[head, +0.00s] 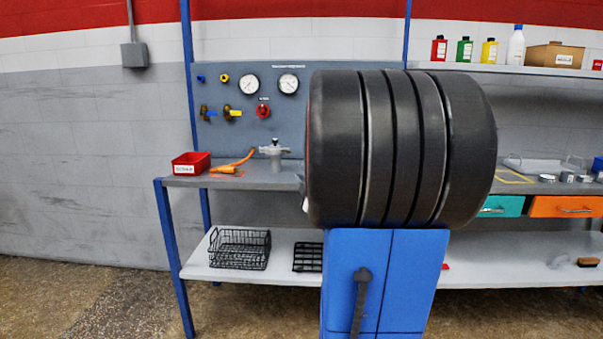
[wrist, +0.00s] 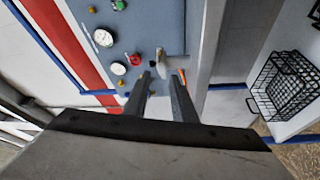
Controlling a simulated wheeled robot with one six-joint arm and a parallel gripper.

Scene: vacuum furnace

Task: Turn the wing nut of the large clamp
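The large clamp (head: 273,155) is a pale grey fitting standing on the bench top, in front of the gauge panel, in the head view. A small dark wing nut (head: 274,142) shows on its top. In the wrist view, my gripper (wrist: 162,76) has its two fingers apart with nothing held between them. It points toward the bench and panel. A small grey piece (wrist: 161,69), probably the clamp, shows beyond the fingertips, near the gap, with no clear contact. The wing nut is too small to make out there. My gripper does not show in the head view.
A red bin (head: 191,163) and an orange-handled tool (head: 233,166) lie left of the clamp. The panel (head: 222,82) carries gauges and valves. A black ribbed drum (head: 420,150) above a blue body hides the bench's middle. A wire basket (head: 238,249) sits on the lower shelf.

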